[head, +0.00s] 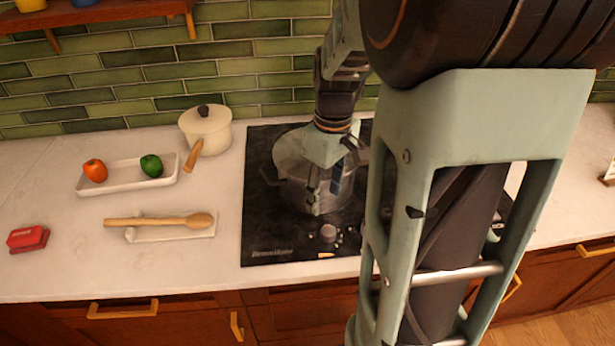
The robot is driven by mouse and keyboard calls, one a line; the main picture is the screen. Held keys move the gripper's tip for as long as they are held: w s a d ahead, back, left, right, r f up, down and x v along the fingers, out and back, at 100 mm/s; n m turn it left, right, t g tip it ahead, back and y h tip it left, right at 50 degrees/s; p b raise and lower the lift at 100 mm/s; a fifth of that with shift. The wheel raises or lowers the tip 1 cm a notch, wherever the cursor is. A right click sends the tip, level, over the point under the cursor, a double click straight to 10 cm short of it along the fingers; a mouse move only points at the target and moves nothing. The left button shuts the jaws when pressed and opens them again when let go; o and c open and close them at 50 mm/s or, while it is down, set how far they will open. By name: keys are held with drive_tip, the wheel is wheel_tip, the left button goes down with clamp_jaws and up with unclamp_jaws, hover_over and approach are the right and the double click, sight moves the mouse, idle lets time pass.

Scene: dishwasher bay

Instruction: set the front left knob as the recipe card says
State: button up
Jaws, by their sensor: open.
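A black cooktop (262,222) is set in the white counter. A round grey knob (328,232) shows near its front edge, with small light marks around it; its exact setting is too small to read. My arm hides the cooktop's right part and any other knobs there. My gripper (324,190) is open and points down, above and behind the knob, apart from it. It overlaps a metal pot (289,160) on the cooktop. At the far right edge a small framed card (609,174) is partly in view; I cannot read it or tell if it is the recipe card.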

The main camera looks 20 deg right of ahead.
sight(329, 230)
drive_tip(key=shift+n, duration=0.3)
drive_tip(key=f, duration=0.7)
drive_tip(key=d+f, duration=0.1)
drive_tip(key=f, duration=0.3)
drive_tip(key=shift+s+f, duration=0.15)
drive_tip(key=shift+s, duration=0.2)
drive_tip(key=c, duration=1.2)
drive_tip(key=shift+o, duration=0.2)
